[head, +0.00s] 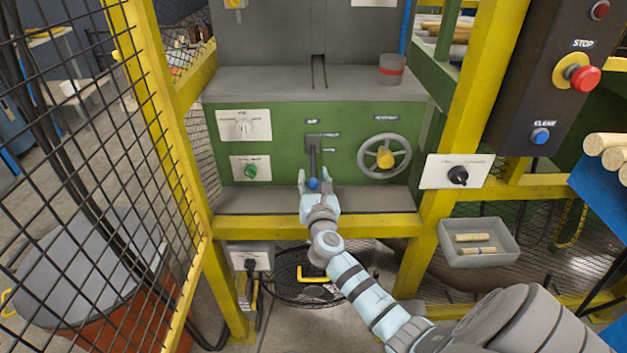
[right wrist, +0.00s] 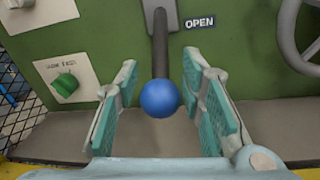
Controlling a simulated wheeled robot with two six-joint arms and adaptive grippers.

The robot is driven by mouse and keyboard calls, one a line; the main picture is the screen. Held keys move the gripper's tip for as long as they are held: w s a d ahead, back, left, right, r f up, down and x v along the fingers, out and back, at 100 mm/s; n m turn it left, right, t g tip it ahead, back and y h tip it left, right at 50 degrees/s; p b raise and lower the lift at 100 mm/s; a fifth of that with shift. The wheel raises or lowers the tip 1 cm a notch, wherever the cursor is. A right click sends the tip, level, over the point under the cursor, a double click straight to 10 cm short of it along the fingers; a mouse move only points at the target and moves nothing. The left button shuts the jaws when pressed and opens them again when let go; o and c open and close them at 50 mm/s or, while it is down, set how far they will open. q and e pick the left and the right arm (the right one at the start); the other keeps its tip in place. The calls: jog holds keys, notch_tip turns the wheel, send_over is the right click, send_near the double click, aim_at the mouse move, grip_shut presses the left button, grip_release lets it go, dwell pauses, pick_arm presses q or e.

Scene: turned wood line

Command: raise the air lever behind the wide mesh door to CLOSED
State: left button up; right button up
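The air lever (head: 312,160) is a dark rod with a blue ball knob (right wrist: 160,98) on the green machine panel. It hangs down from its dark mount, and the OPEN label (right wrist: 199,23) is beside its rod in the right wrist view. My right gripper (head: 317,190) is open at the knob. In the right wrist view its teal-padded fingers stand left and right of the knob with gaps on both sides. The wide mesh door (head: 165,130), yellow-framed, stands at the left, and the opening before the panel is clear of it. My left gripper is out of view.
A grey handwheel (head: 364,152) is right of the lever, and a green knob (head: 251,171) is left of it. A yellow rail (head: 370,226) crosses below the panel. Yellow posts flank the opening. A grey tray (head: 493,255) hangs at the right.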

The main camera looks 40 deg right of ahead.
jog(key=shift+w+d, duration=0.3)
jog(key=shift+w, duration=0.1)
jog(key=c, duration=0.8)
grip_shut()
jog(key=shift+f, duration=0.15)
